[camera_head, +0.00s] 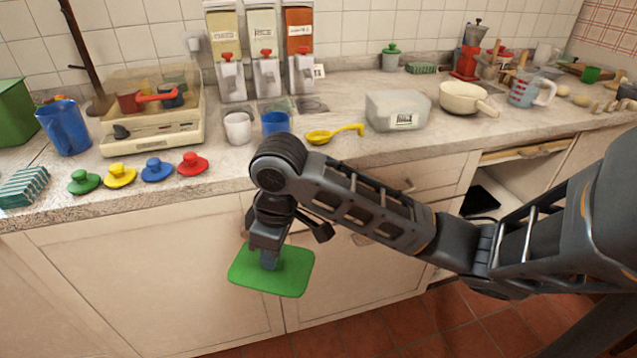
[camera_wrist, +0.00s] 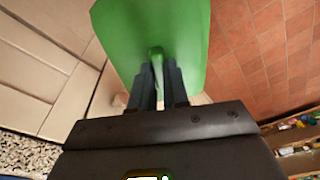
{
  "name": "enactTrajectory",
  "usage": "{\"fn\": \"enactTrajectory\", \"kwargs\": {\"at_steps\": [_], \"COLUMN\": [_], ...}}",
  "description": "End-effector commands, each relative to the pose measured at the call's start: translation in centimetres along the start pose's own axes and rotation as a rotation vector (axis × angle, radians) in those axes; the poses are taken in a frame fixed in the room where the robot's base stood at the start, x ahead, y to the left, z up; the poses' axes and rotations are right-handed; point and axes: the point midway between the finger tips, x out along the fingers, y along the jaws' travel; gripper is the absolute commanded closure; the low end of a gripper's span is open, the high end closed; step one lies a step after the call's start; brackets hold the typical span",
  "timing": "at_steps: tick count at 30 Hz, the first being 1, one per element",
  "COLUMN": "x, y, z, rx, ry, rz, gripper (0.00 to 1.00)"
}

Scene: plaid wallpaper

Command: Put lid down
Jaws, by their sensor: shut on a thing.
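A flat green lid (camera_head: 299,276) with rounded corners hangs in front of the lower cabinets, below the counter edge. My gripper (camera_head: 270,258) points down and is shut on the lid's handle near its middle. In the wrist view the lid (camera_wrist: 185,25) fills the top centre, and my two fingers (camera_wrist: 160,75) close on its small green handle. The lid touches nothing else that I can see. Fingers and arm partly hide its upper edge in the head view.
Tiled floor (camera_head: 400,325) lies below.

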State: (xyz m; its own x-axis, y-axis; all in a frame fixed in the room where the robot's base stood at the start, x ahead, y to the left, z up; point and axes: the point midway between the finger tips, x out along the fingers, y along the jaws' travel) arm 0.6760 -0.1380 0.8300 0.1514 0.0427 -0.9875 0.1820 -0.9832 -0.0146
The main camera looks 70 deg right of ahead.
Motion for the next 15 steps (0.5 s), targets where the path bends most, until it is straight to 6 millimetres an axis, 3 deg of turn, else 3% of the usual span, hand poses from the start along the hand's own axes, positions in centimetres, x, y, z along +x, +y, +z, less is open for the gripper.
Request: {"fn": "enactTrajectory", "kwargs": {"at_steps": [1, 6, 15], "x": [2.2, 7.5, 13.8], "y": [-1.9, -5.7, -10.2], "z": [-1.4, -4.5, -6.7], "rx": [0.019, 0.086, 0.155], "ry": [-0.002, 0.001, -0.003], "rz": [-0.004, 0.015, 0.033], "gripper": [1.0, 1.0, 1.0]}}
